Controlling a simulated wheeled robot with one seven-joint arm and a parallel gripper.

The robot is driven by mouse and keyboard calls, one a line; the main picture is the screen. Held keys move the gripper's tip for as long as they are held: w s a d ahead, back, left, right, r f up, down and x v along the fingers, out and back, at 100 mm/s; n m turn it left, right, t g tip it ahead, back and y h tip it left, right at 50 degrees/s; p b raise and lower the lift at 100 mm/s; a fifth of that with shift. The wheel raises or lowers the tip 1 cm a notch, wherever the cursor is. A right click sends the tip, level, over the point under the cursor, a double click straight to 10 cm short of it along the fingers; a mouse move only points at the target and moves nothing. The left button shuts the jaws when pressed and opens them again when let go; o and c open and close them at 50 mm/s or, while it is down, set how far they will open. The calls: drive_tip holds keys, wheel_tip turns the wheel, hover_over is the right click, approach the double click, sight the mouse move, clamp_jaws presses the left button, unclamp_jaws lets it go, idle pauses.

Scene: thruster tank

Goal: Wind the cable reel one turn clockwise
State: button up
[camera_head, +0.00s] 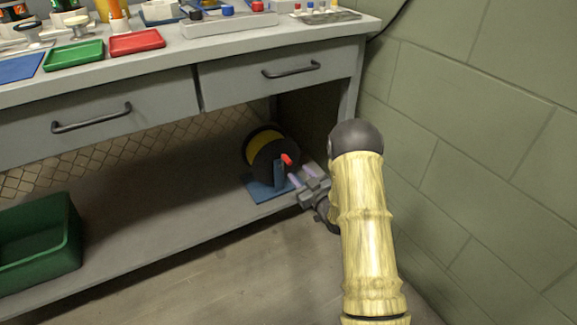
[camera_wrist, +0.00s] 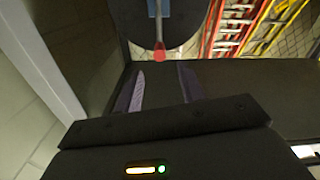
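The cable reel (camera_head: 262,140) stands on the lower shelf under the bench, a yellow winding between dark round flanges on a blue stand (camera_head: 268,188). A red crank knob (camera_head: 287,159) sticks out from its near face, on the right side. The dark flange (camera_wrist: 168,20) and the red knob (camera_wrist: 159,54) also show in the wrist view. My gripper (camera_head: 300,175) is open, close in front of the reel and just below and right of the knob. In the wrist view, the knob lies in line with the gap between my two fingertips (camera_wrist: 160,75), apparently beyond them.
A green bin (camera_head: 40,240) stands on the shelf at the left. The bench's grey drawers (camera_head: 275,75) hang above the reel, and a bench leg and the green block wall (camera_head: 480,130) are close on the right. The shelf between bin and reel is clear.

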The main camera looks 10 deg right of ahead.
sight(288, 159)
drive_tip(key=b+x, duration=0.3)
drive_tip(key=x, duration=0.4)
drive_tip(key=shift+f, duration=0.15)
drive_tip(key=shift+w+a, duration=0.15)
drive_tip(key=shift+w, duration=0.5)
clamp_jaws()
